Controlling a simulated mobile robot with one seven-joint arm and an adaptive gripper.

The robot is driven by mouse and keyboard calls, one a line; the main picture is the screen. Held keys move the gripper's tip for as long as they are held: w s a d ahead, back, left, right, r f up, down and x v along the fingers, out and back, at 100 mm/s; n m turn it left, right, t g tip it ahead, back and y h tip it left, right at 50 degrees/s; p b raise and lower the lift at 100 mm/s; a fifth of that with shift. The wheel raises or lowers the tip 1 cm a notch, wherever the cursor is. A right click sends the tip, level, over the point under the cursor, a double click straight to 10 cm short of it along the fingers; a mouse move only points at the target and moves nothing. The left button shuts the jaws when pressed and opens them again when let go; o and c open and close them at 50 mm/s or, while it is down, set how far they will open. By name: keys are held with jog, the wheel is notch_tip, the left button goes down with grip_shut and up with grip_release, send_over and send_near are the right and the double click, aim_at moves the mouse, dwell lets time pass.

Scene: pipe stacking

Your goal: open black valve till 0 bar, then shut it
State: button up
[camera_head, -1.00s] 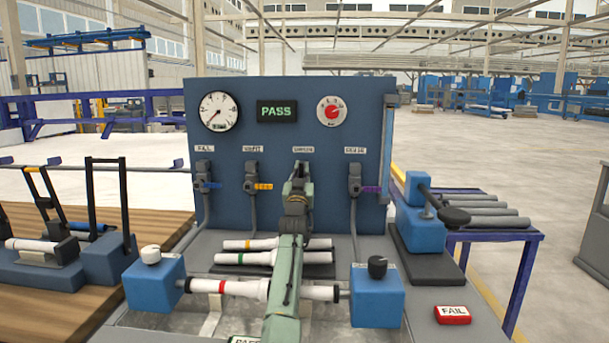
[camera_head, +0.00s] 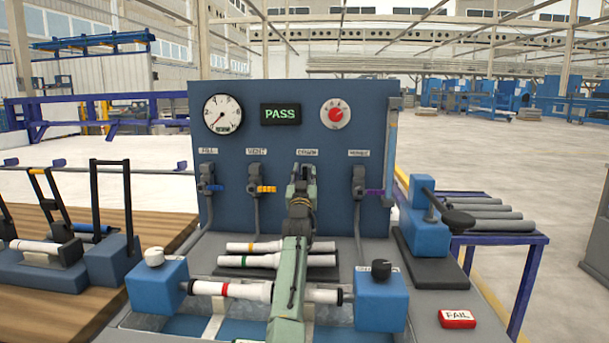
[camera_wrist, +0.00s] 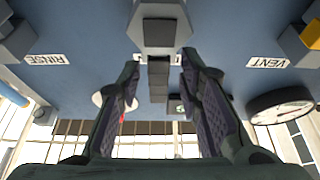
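The blue panel (camera_head: 345,210) carries a row of valves. The black-handled valve (camera_head: 303,168) is third from the left and largely hidden behind my gripper (camera_head: 299,198). In the upside-down wrist view, my gripper (camera_wrist: 158,65) is open, with one finger on each side of the valve's dark handle (camera_wrist: 158,80). Contact cannot be told. The pressure gauge (camera_head: 222,114) has its needle pointing lower left, toward the low end; the exact reading is too small. The display (camera_head: 280,114) reads PASS.
Blue-handled (camera_head: 208,187), yellow-handled (camera_head: 262,188) and purple-handled (camera_head: 374,191) valves flank the black one. A red-banded pipe (camera_head: 240,290) spans two blue clamp blocks below my arm. Two pipes (camera_head: 255,246) lie behind it. A red FAIL button (camera_head: 457,318) is at front right.

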jog(key=shift+r, duration=0.1)
notch_tip(320, 180, up, 10)
jog(key=shift+f, duration=0.1)
dwell(0.3)
